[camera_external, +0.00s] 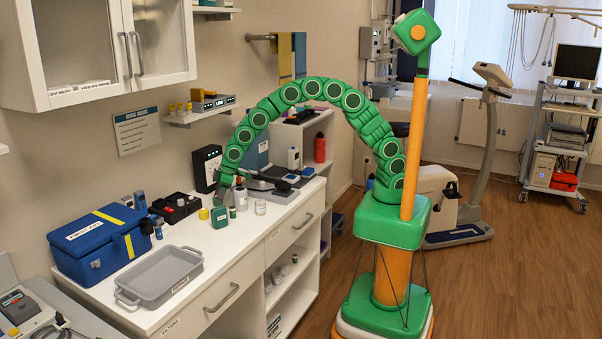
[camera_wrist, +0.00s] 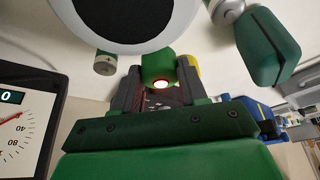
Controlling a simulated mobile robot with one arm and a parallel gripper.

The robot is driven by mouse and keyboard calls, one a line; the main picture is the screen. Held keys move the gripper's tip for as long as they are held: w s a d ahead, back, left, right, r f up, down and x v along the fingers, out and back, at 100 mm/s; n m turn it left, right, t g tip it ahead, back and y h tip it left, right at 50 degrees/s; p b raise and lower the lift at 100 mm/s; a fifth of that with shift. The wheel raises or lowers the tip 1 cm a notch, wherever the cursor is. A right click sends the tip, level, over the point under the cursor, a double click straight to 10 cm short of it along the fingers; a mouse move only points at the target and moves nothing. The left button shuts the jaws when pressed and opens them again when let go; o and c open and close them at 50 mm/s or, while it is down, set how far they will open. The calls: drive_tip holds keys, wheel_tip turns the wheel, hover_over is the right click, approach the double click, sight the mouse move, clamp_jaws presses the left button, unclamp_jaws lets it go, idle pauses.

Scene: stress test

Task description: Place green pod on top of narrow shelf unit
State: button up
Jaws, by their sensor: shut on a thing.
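The green pod (camera_external: 219,217) is a small dark green block on the white counter, just below the end of my arm. In the wrist view, the green pod (camera_wrist: 158,64) sits between the two grey fingers, with a bright red-white glow at its near side. My gripper (camera_external: 224,200) reaches down from above and is shut on the pod; in the wrist view its fingers (camera_wrist: 160,84) flank it. The pod seems to be still at counter height. A narrow white shelf unit (camera_external: 329,123) stands beyond the counter's far end, partly behind my arm, with small things on it.
A yellow item (camera_external: 203,214) stands close left of the pod, small containers (camera_external: 260,207) close right. A grey tray (camera_external: 190,253), blue first-aid box (camera_external: 85,262) and black-red case (camera_external: 170,208) crowd the counter. A black device (camera_external: 205,170) stands against the wall.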

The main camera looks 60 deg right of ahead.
drive_tip(key=shift+f, duration=1.5)
drive_tip(key=shift+f, duration=0.1)
drive_tip(key=o, duration=1.1)
drive_tip(key=v, duration=1.2)
